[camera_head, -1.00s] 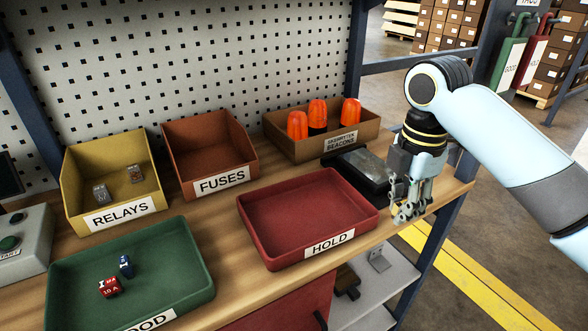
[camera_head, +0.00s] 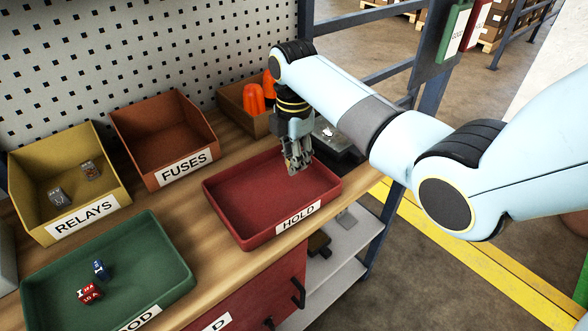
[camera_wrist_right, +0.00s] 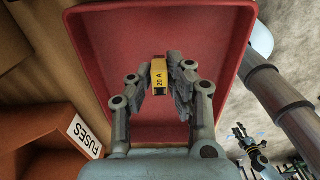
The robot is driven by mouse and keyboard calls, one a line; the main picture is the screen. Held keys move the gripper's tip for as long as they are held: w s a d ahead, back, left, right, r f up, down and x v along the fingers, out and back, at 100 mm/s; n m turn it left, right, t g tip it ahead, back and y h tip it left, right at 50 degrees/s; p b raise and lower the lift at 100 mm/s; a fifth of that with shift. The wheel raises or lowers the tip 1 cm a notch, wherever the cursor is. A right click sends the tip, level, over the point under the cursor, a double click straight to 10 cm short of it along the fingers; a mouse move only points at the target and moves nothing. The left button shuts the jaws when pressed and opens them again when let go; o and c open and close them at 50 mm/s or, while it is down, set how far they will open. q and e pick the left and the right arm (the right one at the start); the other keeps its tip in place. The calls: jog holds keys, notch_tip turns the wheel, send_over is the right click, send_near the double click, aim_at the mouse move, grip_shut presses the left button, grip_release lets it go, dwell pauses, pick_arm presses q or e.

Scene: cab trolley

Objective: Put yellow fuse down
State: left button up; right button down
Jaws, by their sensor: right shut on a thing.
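The yellow fuse (camera_wrist_right: 159,77), marked 20 A, sits between the fingers of my right gripper (camera_wrist_right: 160,85) in the right wrist view. The gripper is shut on it. In the head view my right gripper (camera_head: 298,163) points down over the back right part of the red HOLD tray (camera_head: 232,212), and the fuse cannot be made out there. The tray holds nothing else that I can see. It fills much of the right wrist view (camera_wrist_right: 105,45).
Left of the HOLD tray stand the FUSES bin (camera_head: 160,130), which looks empty, and the RELAYS bin (camera_head: 30,177) with two relays. The green tray (camera_head: 165,250) holds a red and a blue fuse. The beacon bin (camera_head: 232,97) is behind.

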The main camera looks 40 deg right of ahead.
jog(key=shift+f, duration=1.7)
jog(key=shift+f, duration=0.15)
jog(key=c, duration=1.3)
grip_release()
jog(key=shift+o, duration=0.2)
notch_tip(320, 180, up, 12)
jog(key=shift+r, duration=0.15)
